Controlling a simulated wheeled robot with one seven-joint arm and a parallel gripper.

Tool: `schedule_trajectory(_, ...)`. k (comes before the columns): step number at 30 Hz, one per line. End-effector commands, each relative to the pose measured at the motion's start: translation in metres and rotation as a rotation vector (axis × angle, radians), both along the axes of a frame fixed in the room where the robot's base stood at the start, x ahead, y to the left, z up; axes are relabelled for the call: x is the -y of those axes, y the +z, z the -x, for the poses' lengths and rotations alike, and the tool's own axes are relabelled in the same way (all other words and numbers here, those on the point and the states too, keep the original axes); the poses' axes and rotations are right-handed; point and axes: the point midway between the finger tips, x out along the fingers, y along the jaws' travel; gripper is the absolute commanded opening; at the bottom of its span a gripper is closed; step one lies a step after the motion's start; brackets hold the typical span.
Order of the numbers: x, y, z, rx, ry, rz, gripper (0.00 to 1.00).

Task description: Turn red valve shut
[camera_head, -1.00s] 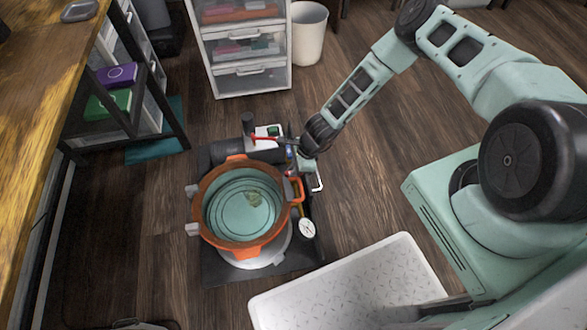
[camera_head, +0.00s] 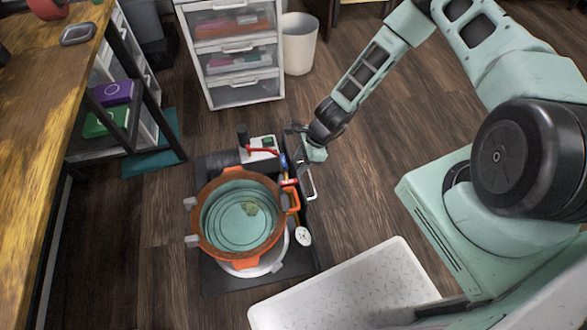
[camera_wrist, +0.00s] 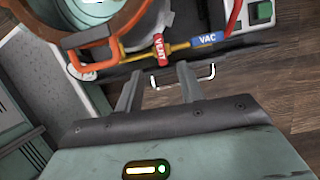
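My gripper (camera_head: 301,140) is right of the pump, apart from the red lever. In the wrist view its two fingers (camera_wrist: 157,82) are spread with nothing held between them. The VENT tag is beyond the fingertips.
An orange-rimmed pot (camera_head: 207,245) stands on the black base plate (camera_head: 215,284). A metal handle (camera_head: 311,184) rises at the plate's right edge, close to my gripper. A round gauge (camera_head: 304,236) and a white tray (camera_head: 345,285) are nearer.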

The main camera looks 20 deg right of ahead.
Motion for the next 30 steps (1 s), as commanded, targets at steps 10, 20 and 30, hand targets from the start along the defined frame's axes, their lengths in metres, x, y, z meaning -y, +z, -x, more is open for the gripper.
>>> schedule_trajectory(10, 0.023, 0.055, 0.005, 0.000, -0.001, 0.001, 0.38)
schedule_trajectory(20, 0.025, 0.061, 0.006, -0.001, -0.002, 0.000, 0.38)
schedule_trajectory(30, 0.025, 0.061, 0.005, -0.001, -0.002, 0.000, 0.38)
